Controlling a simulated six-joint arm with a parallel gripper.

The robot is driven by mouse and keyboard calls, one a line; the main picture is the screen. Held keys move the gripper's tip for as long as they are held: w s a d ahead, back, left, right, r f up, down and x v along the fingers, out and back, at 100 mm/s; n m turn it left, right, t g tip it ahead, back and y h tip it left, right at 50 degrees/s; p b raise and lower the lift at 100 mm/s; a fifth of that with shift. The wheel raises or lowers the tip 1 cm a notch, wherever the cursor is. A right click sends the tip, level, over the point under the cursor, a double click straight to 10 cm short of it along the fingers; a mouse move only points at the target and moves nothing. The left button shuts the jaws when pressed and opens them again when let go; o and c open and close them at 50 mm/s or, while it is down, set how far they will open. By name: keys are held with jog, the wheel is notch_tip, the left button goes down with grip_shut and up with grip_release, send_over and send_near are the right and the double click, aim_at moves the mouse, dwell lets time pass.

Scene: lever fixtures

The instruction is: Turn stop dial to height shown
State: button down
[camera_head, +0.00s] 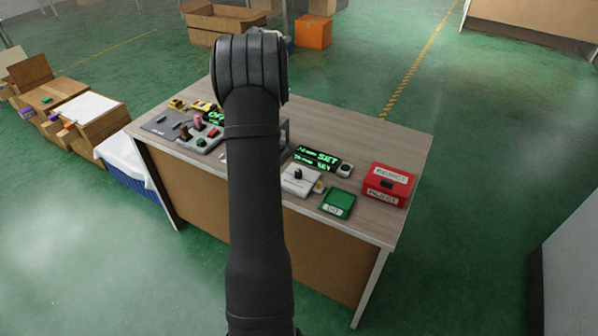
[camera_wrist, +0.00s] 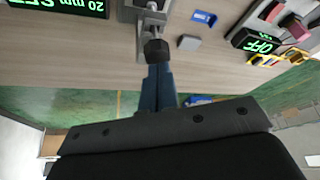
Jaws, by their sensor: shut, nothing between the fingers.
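In the wrist view, my gripper (camera_wrist: 158,70) is shut and empty, its blue-grey fingers pointing at a black knob (camera_wrist: 156,50). The knob sits on the end of a metal fixture (camera_wrist: 150,14); I cannot tell whether the fingertips touch it. A black display (camera_wrist: 60,5) with green text reads "20 mm SET", upside down and partly cut off. In the head view, the display (camera_head: 318,158) also shows "SET". A light box with a black knob (camera_head: 298,174) stands in front of it; I cannot tell which knob is the stop dial. My arm hides my gripper there.
A red reject box (camera_head: 388,185) and a green tray (camera_head: 338,203) stand at the table's right. A grey panel of levers and buttons (camera_head: 197,138) stands at the left, near an "OFF" display (camera_wrist: 262,43). Bare tabletop (camera_head: 370,140) shows at the back right.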

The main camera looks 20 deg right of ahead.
jog(key=c, duration=1.8)
grip_release()
jog(key=shift+s+d, duration=0.1)
jog(key=shift+s, duration=0.1)
jog(key=o, duration=0.6)
jog(key=s, duration=0.2)
jog(key=s+d+m+g, duration=0.1)
jog(key=s+d+r+m, duration=0.1)
jog(key=s, duration=0.1)
jog(key=shift+s+d+g, duration=0.1)
jog(key=shift+s+g, duration=0.2)
jog(key=shift+g, duration=0.1)
jog(key=shift+c, duration=0.2)
jog(key=r+m+g+y, duration=0.1)
jog(key=m+g, duration=0.2)
jog(key=m, duration=0.1)
send_over(298, 171)
notch_tip(298, 171, down, 17)
jog(key=shift+s+r, duration=0.1)
jog(key=shift+s, duration=0.05)
jog(key=shift+c, duration=0.2)
grip_shut()
